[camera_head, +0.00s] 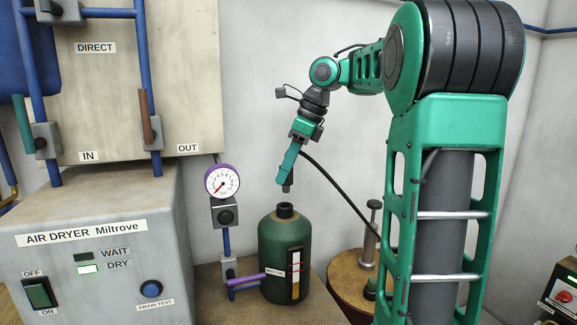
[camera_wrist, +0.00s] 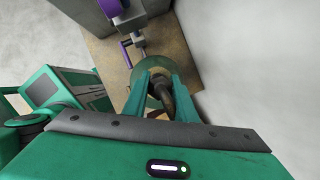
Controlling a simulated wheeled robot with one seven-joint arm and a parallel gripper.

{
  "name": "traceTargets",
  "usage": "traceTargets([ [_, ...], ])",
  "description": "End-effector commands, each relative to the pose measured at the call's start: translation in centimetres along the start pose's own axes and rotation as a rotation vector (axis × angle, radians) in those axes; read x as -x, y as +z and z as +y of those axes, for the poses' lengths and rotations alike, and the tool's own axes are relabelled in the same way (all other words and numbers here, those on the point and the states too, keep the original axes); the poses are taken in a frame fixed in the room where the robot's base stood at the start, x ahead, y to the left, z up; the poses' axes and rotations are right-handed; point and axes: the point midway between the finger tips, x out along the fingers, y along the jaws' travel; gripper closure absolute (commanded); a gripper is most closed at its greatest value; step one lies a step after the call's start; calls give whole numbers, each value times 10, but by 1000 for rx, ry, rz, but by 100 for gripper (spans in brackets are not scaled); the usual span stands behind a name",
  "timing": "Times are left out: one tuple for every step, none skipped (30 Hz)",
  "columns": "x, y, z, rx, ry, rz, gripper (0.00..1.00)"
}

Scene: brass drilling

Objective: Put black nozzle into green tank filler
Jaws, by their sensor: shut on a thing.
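The green tank (camera_head: 280,252) stands upright on the bench, with its dark filler neck (camera_head: 285,210) open at the top. My gripper (camera_head: 287,176) is above the filler, tilted slightly, and shut on the black nozzle (camera_head: 287,188). The nozzle's tip points down, a short gap above the filler. In the wrist view the gripper fingers (camera_wrist: 160,90) close around the dark nozzle (camera_wrist: 167,99), with the green tank (camera_wrist: 152,67) beyond them. The fingers and nozzle hide much of the filler there.
A black hose (camera_head: 340,190) runs from near my gripper down to the right, by a brown drum (camera_head: 348,280). The air dryer (camera_head: 100,250) and a purple-rimmed gauge (camera_head: 222,182) stand left of the tank. A purple lever (camera_head: 246,279) is close to the tank's left side.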

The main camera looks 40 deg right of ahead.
Motion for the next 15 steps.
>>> traceTargets([
  [-3,0,1,1,0,0,100],
  [-5,-1,1,1,1,-1,100],
  [-7,-1,1,1,1,-1,100],
  [-9,-2,1,2,1,-2,100],
  [-10,-2,1,2,1,-2,100],
  [-12,-3,1,2,1,-1,100],
  [-14,-4,2,2,2,-1,100],
  [-16,-4,2,2,2,-1,100],
  [-18,-5,1,3,1,-1,100],
  [-19,-6,2,3,1,-1,100],
  [-21,-6,2,2,1,-1,100],
  [-23,-8,2,2,1,-1,100],
  [-25,-8,2,2,1,-1,100],
  [-27,-9,2,2,0,-1,100],
  [-29,-10,1,2,0,-1,100],
])
